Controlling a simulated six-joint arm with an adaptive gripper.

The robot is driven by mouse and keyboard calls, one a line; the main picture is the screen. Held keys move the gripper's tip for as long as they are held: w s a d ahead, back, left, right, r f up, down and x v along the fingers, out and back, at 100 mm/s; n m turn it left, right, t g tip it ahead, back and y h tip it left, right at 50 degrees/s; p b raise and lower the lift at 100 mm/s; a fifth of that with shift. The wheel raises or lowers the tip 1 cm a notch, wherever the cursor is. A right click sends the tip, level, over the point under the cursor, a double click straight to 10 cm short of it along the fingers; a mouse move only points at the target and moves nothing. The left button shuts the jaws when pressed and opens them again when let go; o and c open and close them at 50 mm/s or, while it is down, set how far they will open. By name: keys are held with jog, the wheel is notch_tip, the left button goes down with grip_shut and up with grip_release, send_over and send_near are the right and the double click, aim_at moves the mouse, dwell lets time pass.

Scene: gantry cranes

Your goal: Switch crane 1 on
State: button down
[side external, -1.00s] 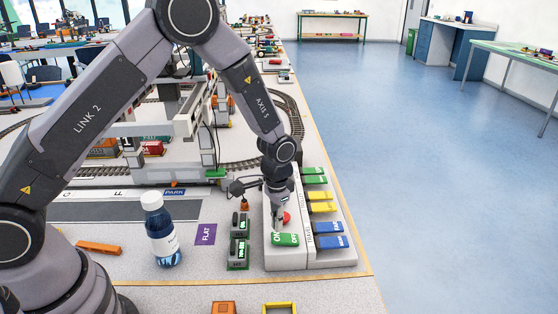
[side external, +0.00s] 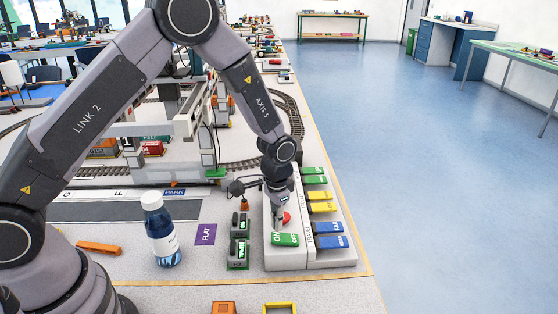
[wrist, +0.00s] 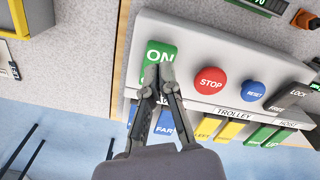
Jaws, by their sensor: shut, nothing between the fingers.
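The green rocker switch (side external: 290,240), marked ON at one end, sits at the near end of the grey control box (side external: 286,263). In the wrist view the switch (wrist: 158,50) shows its ON end clear, and my fingers cover most of the other end's lettering. My gripper (side external: 278,230) points down at the switch, shut and empty. In the wrist view my gripper's tips (wrist: 160,72) lie over the middle of the switch. I cannot tell whether they touch it or which way it is tilted. The gantry crane (side external: 205,140) stands behind over the tracks.
Beside the switch are a red STOP button (wrist: 210,80) and a blue RESET button (wrist: 254,91). Blue, yellow (wrist: 230,131) and green paddles line the box's edge. A bottle (side external: 161,232), a purple FLAT card (side external: 205,234) and small green-lit displays (side external: 239,252) stand to the left.

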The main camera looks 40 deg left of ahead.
jog(key=shift+f, duration=1.45)
dwell(0.7)
jog(key=shift+r, duration=3.5)
jog(key=s+a+r+n+t, duration=0.1)
jog(key=s+a+r, duration=0.2)
jog(key=s+r, duration=0.35)
jog(key=s+a+r+t, duration=0.2)
jog(key=s+a+r, duration=0.15)
jog(key=r, duration=0.65)
jog(key=s+a+r+n+t, duration=0.1)
jog(key=s+a+r, duration=0.1)
jog(key=s+r, duration=0.45)
jog(key=s+a+r+n+t, duration=0.1)
jog(key=s+a+r, duration=0.1)
jog(key=s, duration=0.8)
jog(key=shift+a+r+t, duration=0.3)
jog(key=shift+r, duration=0.3)
jog(key=shift+w, duration=0.1)
